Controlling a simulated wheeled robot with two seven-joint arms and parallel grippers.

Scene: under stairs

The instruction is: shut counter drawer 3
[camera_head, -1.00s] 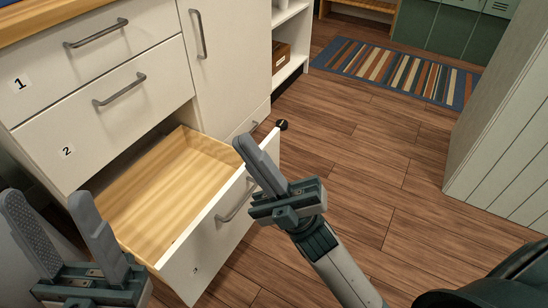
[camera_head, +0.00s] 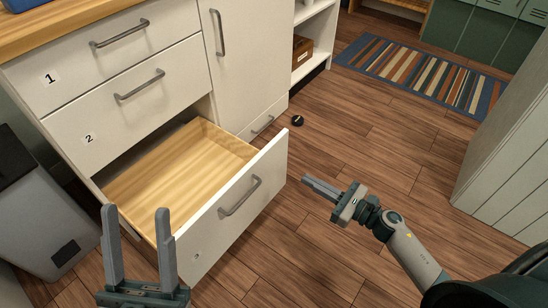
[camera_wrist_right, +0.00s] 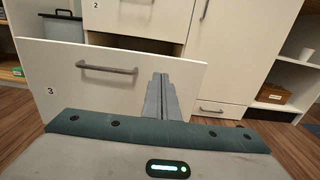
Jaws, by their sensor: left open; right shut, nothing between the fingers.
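Counter drawer 3 (camera_head: 213,242) is the lowest drawer, pulled well out, its wooden inside (camera_head: 178,172) empty. Its front has a grey bar handle (camera_head: 240,196). In the right wrist view the drawer front (camera_wrist_right: 60,83) is marked 3, with its handle (camera_wrist_right: 107,68) to the left of my fingers. My right gripper (camera_head: 308,184) is shut and empty, in front of the drawer face near its right end, apart from the handle. Its fingers also show in the right wrist view (camera_wrist_right: 161,95). My left gripper (camera_head: 138,218) is open and empty, near the drawer's left front corner.
Drawers 1 (camera_head: 117,55) and 2 (camera_head: 135,100) above are shut. A tall cupboard door (camera_head: 250,60) stands beside them. A grey bin (camera_head: 45,215) is at the left. A small black round object (camera_head: 297,120) lies on the floor. Open wooden floor (camera_head: 370,140) lies to the right.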

